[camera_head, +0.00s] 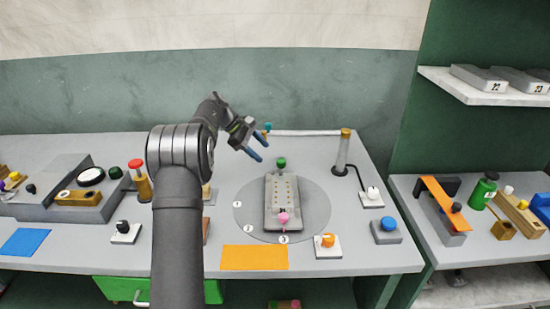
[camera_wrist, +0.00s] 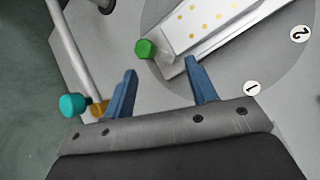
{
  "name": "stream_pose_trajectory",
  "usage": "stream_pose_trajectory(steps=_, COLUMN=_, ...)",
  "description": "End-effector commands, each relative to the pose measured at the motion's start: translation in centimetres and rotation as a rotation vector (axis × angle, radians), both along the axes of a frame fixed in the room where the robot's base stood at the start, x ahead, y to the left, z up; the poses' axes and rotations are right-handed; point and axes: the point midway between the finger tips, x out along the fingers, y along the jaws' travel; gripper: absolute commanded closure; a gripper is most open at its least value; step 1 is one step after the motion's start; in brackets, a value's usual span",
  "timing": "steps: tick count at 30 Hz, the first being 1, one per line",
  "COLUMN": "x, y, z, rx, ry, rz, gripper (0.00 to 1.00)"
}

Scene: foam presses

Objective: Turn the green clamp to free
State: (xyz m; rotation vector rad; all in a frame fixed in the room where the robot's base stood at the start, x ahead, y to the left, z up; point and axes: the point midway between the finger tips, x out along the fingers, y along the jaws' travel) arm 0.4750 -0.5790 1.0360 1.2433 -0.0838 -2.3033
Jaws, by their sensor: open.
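The green clamp (camera_head: 281,162) is a small knob at the far end of a grey mould (camera_head: 270,219) with rows of yellowish dots. In the wrist view the green clamp (camera_wrist: 146,49) is just beyond the fingertips, roughly between their lines. My gripper (camera_head: 260,148) is open and empty, with two blue fingers, above the table at the back, left of the clamp. Its blue fingers (camera_wrist: 161,67) are apart and do not visibly touch the clamp. A pink clamp (camera_head: 283,218) is at the mould's near end.
The mould lies on a round grey disc (camera_head: 315,205) with numbered marks. A teal knob (camera_wrist: 73,105) on a brass piece is left of my fingers. A post with a brass top (camera_head: 345,133) stands right. An orange knob (camera_head: 327,240) and orange mat (camera_head: 254,258) are in front.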

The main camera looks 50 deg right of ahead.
Motion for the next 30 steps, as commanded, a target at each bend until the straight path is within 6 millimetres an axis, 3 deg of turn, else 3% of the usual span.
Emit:
stream_pose_trajectory(steps=3, x=-3.2, y=-1.2, z=1.7, rx=0.026, ry=-0.28, rz=-0.197, gripper=0.48)
stream_pose_trajectory(steps=9, x=-6.6, y=-2.2, z=5.4, rx=0.07, ry=-0.732, rz=-0.562, gripper=0.48)
stream_pose_trajectory(steps=13, x=-8.0, y=-2.5, z=8.0, rx=0.095, ry=-0.946, rz=-0.757, gripper=0.48)
stream_pose_trajectory(steps=18, x=-8.8, y=-2.7, z=9.8, rx=0.117, ry=-1.084, rz=-0.89, gripper=0.48)
stream_pose_trajectory(steps=23, x=-8.6, y=-3.0, z=9.2, rx=0.122, ry=-1.105, rz=-0.91, gripper=0.48)
stream_pose_trajectory(steps=30, x=-7.3, y=-4.1, z=5.0, rx=0.123, ry=-1.1, rz=-0.909, gripper=0.48)
